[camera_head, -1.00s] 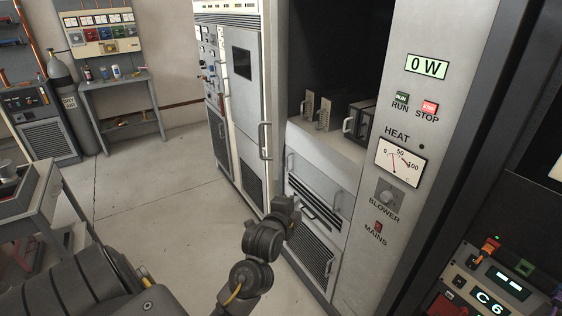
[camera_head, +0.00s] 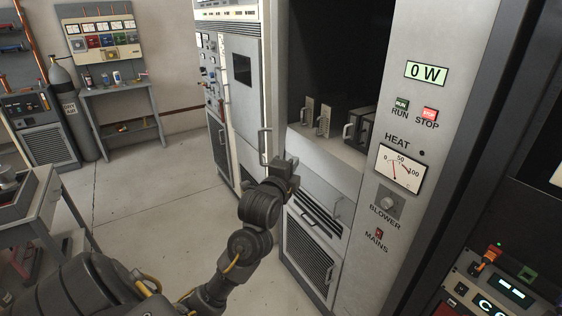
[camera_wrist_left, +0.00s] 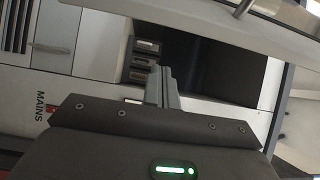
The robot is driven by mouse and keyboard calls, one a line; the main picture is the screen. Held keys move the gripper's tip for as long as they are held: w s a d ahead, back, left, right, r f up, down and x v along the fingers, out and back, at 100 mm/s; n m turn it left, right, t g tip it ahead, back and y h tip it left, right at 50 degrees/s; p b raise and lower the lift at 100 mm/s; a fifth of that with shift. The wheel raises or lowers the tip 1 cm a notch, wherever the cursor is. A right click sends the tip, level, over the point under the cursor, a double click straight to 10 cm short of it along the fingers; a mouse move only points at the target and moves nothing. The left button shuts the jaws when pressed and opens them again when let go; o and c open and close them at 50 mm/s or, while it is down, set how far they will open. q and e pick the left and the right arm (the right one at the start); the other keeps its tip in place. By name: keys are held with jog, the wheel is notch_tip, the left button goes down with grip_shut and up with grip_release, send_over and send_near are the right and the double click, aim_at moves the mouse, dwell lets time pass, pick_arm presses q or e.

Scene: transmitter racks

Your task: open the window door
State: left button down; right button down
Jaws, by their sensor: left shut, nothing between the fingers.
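The window door (camera_head: 245,98) is a tall pale grey panel with a small dark window (camera_head: 242,68) on the rack left of the dark bay. Its upright bar handle (camera_head: 264,146) is on its right edge. My left gripper (camera_head: 291,166) is just right of the handle's lower end and apart from it. In the left wrist view its fingers (camera_wrist_left: 160,88) are together and empty. A pale panel with a metal bar (camera_wrist_left: 242,8) crosses the top of that view. My right gripper is not in view.
The dark open bay (camera_head: 335,55) with handled modules (camera_head: 325,118) lies right of the door. A control panel (camera_head: 405,145) with meter and buttons stands right of it. A grey cart (camera_head: 38,212) is at left. The floor (camera_head: 150,200) between is clear.

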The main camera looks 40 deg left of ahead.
pick_arm(q)
jog(key=a+p, duration=0.1)
jog(key=a, duration=0.1)
jog(key=a+p, duration=0.1)
jog(key=shift+s+a, duration=0.35)
jog(key=shift+a, duration=0.1)
